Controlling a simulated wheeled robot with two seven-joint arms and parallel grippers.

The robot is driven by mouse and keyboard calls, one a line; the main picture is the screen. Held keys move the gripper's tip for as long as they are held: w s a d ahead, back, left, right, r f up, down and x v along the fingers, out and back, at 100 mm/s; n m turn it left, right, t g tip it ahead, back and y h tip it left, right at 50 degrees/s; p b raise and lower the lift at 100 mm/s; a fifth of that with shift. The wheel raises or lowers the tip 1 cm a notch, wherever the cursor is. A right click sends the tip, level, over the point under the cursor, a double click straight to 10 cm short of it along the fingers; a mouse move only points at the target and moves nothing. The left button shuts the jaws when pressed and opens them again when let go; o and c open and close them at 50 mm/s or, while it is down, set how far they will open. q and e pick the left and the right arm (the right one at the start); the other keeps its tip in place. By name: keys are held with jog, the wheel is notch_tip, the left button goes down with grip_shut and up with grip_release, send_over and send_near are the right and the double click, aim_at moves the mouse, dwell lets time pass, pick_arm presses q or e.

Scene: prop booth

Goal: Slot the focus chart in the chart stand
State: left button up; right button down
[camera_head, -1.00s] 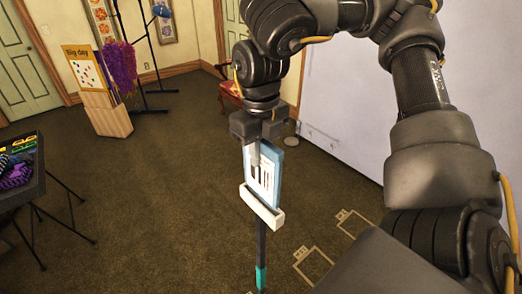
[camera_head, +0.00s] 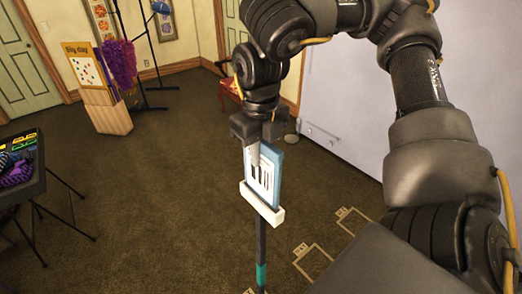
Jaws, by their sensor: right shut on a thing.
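The focus chart (camera_head: 266,178) is a blue-edged white panel with black bars. It is upright, with its lower edge at the white holder of the chart stand (camera_head: 262,205). The holder tops a dark pole with a teal band, and the chart's bottom edge is hidden behind the holder's front, so I cannot tell how deep it sits. My right gripper (camera_head: 262,150) is above the stand, pointing down, and shut on the chart's upper part. My left gripper is out of view.
A dark table (camera_head: 22,170) with colourful items stands at the left. A wooden crate (camera_head: 105,112) with a sign and purple fluffy things is at the back left. A red chair (camera_head: 230,92) is behind my right arm. Taped outlines (camera_head: 312,262) mark the carpet. The middle floor is clear.

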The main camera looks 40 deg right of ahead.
jog(key=shift+f, duration=0.6)
jog(key=shift+f+b, duration=0.1)
jog(key=shift+b, duration=0.2)
jog(key=shift+f+b, duration=0.4)
jog(key=shift+f, duration=0.35)
jog(key=c, duration=1.3)
grip_release()
jog(key=shift+r, duration=0.15)
